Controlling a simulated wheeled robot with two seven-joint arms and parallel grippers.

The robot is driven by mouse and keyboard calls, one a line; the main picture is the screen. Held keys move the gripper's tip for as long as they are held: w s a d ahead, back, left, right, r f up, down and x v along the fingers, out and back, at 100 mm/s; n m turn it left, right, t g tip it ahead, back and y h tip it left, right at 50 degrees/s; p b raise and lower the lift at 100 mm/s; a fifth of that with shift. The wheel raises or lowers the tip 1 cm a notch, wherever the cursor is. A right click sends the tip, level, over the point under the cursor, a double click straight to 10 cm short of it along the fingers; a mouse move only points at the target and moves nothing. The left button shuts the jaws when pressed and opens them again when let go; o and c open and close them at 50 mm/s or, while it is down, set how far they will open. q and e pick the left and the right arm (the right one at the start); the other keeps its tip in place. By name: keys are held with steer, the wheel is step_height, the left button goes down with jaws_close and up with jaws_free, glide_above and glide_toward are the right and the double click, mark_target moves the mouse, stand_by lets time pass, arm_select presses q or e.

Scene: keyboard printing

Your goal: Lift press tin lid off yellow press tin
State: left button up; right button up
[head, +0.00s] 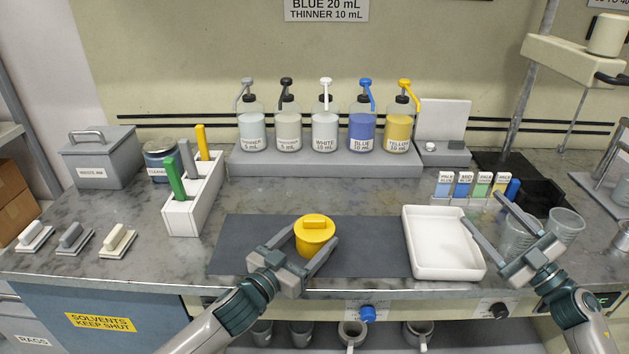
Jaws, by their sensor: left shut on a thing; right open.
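The yellow press tin (315,246) stands on the dark mat in the middle of the bench. Its yellow lid (315,222), with a raised bar handle, sits on top of it. My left gripper (314,238) reaches in from the front left, with one finger on each side of the tin, and is shut on its body. The near side of the tin is partly hidden by the fingers. My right gripper (482,207) is open and empty above the bench, between the white tray and the clear cups, well apart from the tin.
The white tray (410,250) lies right of the dark mat (235,262). Clear cups (567,226) stand beside my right gripper. Pump bottles (325,128) line the back on a grey stand. A white holder (190,216) with coloured handles stands left. The mat's left part is clear.

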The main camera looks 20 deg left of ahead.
steer(key=s+a+r+n+g+y, duration=0.1)
steer(key=s+a+r+n+g, duration=0.35)
steer(key=a, duration=0.75)
steer(key=s+a+r+n+g+y, duration=0.1)
steer(key=a+r+n+g+y, duration=0.1)
steer(key=a+n+g, duration=0.8)
steer(key=s+a+n+g+h, duration=0.1)
steer(key=s+a+n+h, duration=0.25)
steer(key=a+h, duration=0.35)
steer(key=s+a+n+h, duration=0.3)
steer(key=s+a+h, duration=0.2)
steer(key=a, duration=0.5)
steer(key=w+d+t+h, duration=0.1)
steer(key=h, duration=0.1)
steer(key=w+d+r+n+t+h, duration=0.1)
steer(key=w+t+h, duration=0.1)
steer(key=w+d+t+h, duration=0.1)
steer(key=h, duration=0.1)
steer(key=shift+w+r+t+h, duration=0.15)
steer(key=shift+r+t+h, duration=0.15)
steer(key=shift+r+t, duration=0.05)
